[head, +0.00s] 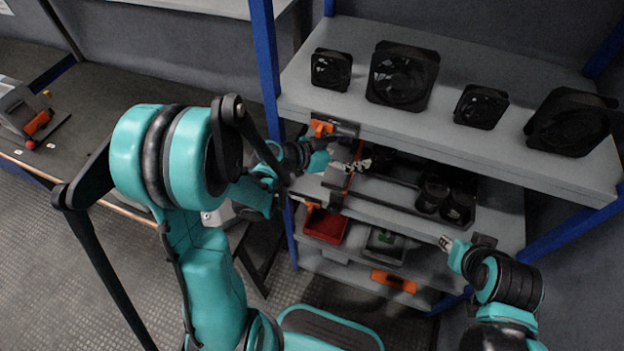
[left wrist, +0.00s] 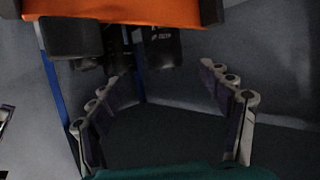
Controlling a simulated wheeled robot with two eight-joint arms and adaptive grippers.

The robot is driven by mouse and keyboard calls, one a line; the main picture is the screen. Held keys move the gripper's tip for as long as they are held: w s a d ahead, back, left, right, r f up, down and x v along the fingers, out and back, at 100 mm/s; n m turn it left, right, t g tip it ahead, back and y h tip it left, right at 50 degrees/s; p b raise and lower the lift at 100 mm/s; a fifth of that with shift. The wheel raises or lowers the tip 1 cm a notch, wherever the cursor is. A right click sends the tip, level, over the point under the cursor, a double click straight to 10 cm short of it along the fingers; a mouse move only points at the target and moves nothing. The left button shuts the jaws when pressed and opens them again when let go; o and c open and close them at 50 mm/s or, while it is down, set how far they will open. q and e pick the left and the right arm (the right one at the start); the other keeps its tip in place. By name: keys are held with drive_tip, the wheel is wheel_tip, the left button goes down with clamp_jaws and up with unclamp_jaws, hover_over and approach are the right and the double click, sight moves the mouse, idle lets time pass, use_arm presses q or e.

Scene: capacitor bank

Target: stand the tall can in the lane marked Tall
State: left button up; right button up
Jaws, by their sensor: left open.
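Two dark cans, one (head: 432,195) and another (head: 458,207), stand at the right of a black tray (head: 385,192) on the middle shelf. I cannot tell from the head view which is taller, and no lane marking is readable. My left gripper (head: 359,165) is at the left part of this shelf, under the top board. In the left wrist view its fingers (left wrist: 165,92) are spread wide with nothing between them. Dark cylinders, one with pale lettering (left wrist: 161,45), show beyond the fingertips. My right gripper (head: 446,242) is at the shelf's front right; its jaw opening is unclear.
Several black fans, one being the large fan (head: 402,75), stand on the top board (head: 450,130), close above my left gripper. Orange parts cross the top of the wrist view (left wrist: 125,10). A red bin (head: 325,226) and grey bin (head: 385,245) sit below. Blue posts flank the shelves.

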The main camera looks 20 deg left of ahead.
use_arm(q)
drive_tip(key=s+a+r+n+g+y, duration=0.1)
drive_tip(key=s+a+n+y, duration=0.2)
drive_tip(key=s, duration=0.6)
drive_tip(key=s+a+r+n+g+y, duration=0.1)
drive_tip(key=s+a+n+y, duration=0.3)
drive_tip(key=s, duration=0.6)
drive_tip(key=shift+s+a+r+n+g+y, duration=0.25)
drive_tip(key=shift+r+n+y, duration=0.45)
drive_tip(key=shift+y, duration=0.7)
drive_tip(key=shift+d, duration=0.1)
